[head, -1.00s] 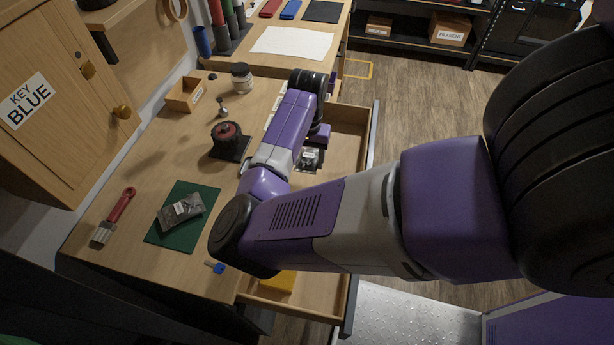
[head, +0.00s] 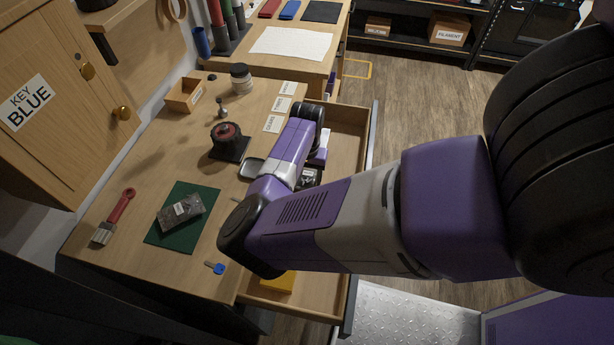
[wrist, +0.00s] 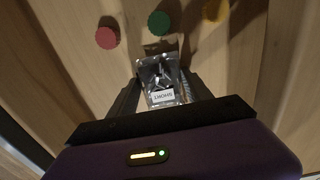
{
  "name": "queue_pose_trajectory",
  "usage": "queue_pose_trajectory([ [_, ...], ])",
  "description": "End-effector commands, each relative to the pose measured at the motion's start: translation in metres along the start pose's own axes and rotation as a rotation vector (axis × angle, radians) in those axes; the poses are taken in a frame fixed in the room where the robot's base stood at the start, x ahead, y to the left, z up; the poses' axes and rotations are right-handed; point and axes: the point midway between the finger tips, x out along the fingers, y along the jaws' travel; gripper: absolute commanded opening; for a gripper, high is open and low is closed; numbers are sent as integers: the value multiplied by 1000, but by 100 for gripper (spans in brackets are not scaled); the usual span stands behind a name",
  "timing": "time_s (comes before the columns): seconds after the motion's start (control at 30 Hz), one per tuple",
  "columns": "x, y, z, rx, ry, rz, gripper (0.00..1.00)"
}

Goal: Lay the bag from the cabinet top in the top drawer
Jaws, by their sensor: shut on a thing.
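My gripper (wrist: 165,98) is shut on a silvery bag (wrist: 160,78) with a white label, seen in the wrist view. The bag hangs over a wooden surface. In the head view my gripper end is over the open top drawer (head: 345,122), mostly hidden by my arm. The bag's height above the drawer floor is hard to tell.
Red (wrist: 106,38), green (wrist: 159,22) and yellow (wrist: 215,10) discs lie beyond the held bag. A yellow block (head: 277,283) is in the drawer's near part.

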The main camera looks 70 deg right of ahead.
Motion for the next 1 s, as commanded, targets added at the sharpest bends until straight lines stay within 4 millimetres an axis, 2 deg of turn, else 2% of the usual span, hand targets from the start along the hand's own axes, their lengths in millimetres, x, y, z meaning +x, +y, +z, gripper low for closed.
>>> queue_pose_trajectory([
  [0.07,3,0,0,0,0,1,17],
  [0.1,3,0,0,0,0,1,60],
  [0.2,2,0,0,0,0,0,79],
  [0.5,2,0,0,0,0,0,80],
  [0.63,-5,0,-1,0,2,0,80],
  [0.77,-24,0,-1,0,5,0,80],
  [1.0,-73,0,-1,1,4,0,80],
])
